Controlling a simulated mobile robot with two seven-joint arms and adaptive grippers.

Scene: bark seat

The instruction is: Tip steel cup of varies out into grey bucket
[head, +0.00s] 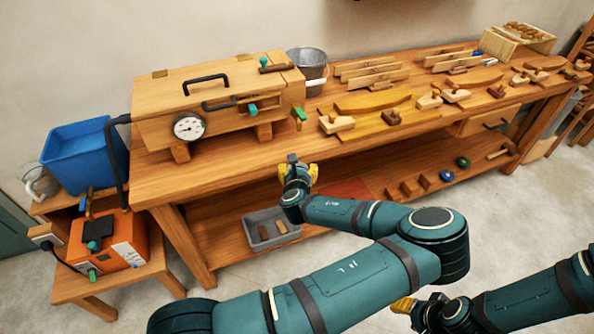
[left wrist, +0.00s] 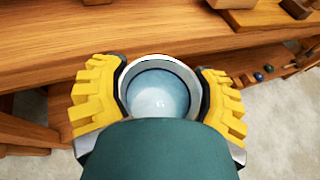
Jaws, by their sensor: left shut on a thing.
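The steel cup (left wrist: 160,90) sits between the yellow fingers of my left gripper (left wrist: 160,98) in the left wrist view. I look into its round mouth; the inside is pale blue-grey with a bright spot, and I cannot tell its contents. In the head view my left gripper (head: 298,174) is in front of the bench's front edge, and the cup is mostly hidden there. A grey metal bucket (head: 309,60) stands on the bench top behind the wooden box's right end, well beyond the gripper. My right gripper (head: 405,305) shows only partly at the bottom right.
The wooden box (head: 215,95) with a gauge fills the bench's left end. Planes and wood pieces lie on the bench top (head: 200,185) to the right. A grey tray (head: 270,240) is on the lower shelf. A blue bin (head: 82,158) and orange machine (head: 108,245) stand left.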

